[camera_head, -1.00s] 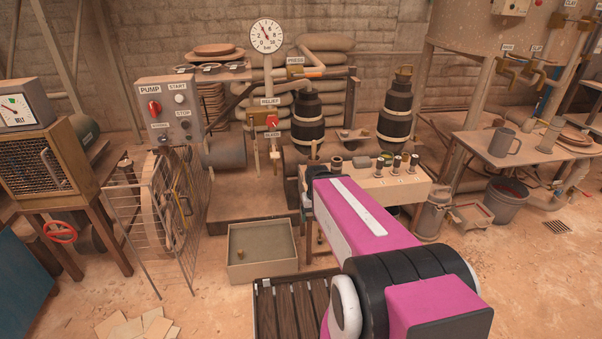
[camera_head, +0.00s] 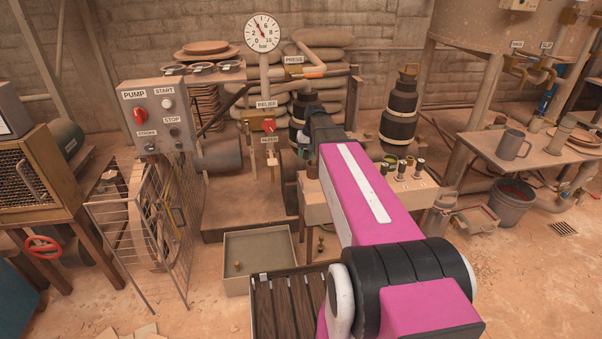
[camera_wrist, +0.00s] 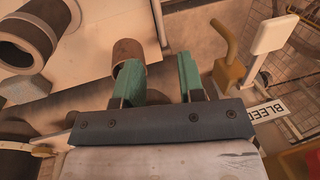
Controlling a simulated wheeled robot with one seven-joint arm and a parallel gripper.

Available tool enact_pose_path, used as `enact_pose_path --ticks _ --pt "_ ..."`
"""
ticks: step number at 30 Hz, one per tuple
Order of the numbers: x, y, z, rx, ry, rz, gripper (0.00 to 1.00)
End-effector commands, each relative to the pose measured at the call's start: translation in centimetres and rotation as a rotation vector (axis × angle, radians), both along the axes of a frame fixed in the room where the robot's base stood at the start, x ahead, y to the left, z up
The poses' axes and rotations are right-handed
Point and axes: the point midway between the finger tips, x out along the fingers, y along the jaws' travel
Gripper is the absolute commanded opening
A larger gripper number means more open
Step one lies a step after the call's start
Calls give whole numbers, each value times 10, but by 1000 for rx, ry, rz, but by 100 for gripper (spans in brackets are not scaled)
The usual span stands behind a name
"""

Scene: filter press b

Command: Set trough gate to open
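I cannot pick out a part labelled as the trough gate in either view. In the wrist view my gripper (camera_wrist: 160,82) has its two green fingers well apart with nothing held between them. A brown cylinder (camera_wrist: 128,52) shows beyond the left finger; I cannot tell whether they touch. Right of the right finger, apart from it, are a brass-coloured lever (camera_wrist: 227,50) and a pale flat plate (camera_wrist: 273,38) on a stem.
A label partly reading BLEED (camera_wrist: 266,112) is near the lever. The pump panel (camera_head: 155,118) and a wire guard (camera_head: 120,240) stand left. A shallow tray (camera_head: 260,286) lies on the floor. A bench (camera_head: 480,150) with a mug (camera_head: 514,145) stands right. Open floor lies at lower right.

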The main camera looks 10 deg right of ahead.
Motion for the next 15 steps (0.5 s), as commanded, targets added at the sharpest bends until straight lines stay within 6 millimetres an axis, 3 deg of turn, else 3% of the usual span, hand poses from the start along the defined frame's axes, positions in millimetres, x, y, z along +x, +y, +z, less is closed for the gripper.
enact_pose_path --ticks 15 --pt "0 16 -79 -1 1 0 36"
